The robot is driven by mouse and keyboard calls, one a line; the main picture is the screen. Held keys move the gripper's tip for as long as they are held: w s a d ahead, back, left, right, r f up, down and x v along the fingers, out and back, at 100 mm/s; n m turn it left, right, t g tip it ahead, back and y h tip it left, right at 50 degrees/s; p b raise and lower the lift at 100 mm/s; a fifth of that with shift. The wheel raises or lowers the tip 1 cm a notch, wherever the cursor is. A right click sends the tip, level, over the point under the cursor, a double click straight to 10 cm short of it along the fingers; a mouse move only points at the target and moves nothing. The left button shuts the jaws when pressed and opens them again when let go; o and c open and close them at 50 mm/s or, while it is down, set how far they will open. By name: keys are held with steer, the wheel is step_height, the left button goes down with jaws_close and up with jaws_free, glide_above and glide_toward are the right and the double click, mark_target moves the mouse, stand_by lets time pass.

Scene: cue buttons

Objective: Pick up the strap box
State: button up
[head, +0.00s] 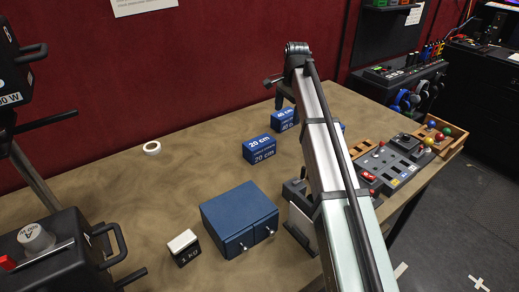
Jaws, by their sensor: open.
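Blue boxes with white lettering stand on the tan table. The nearer one, a box marked "20 cm" (263,150), is in full view at the middle. A second blue box (284,120), which seems to read "40 cm", stands behind it to the right. A small blue part (343,127) shows to the right of my arm, mostly hidden. I cannot read which label names the strap box. My gripper (275,94) is small and dark at the far end of my arm, above and just behind the second box, apart from it and empty.
A large dark blue case (240,218) and a 1 KG weight (184,247) stand in front. A white tape ring (152,147) lies at left. Button panels (390,165) and a wooden tray (440,140) are at right. The table's left middle is clear.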

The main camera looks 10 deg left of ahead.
glide_above(262, 139)
steer(key=shift+n+g+h, duration=0.3)
steer(key=shift+h, duration=0.1)
step_height(262, 139, down, 8)
steer(key=shift+f, duration=0.1)
steer(key=shift+s+d+f, duration=0.1)
steer(key=shift+s+f, duration=0.05)
steer(key=shift+f, duration=1.15)
steer(key=shift+s+d+f, duration=0.1)
steer(key=shift+f, duration=1.2)
steer(key=c, duration=1.1)
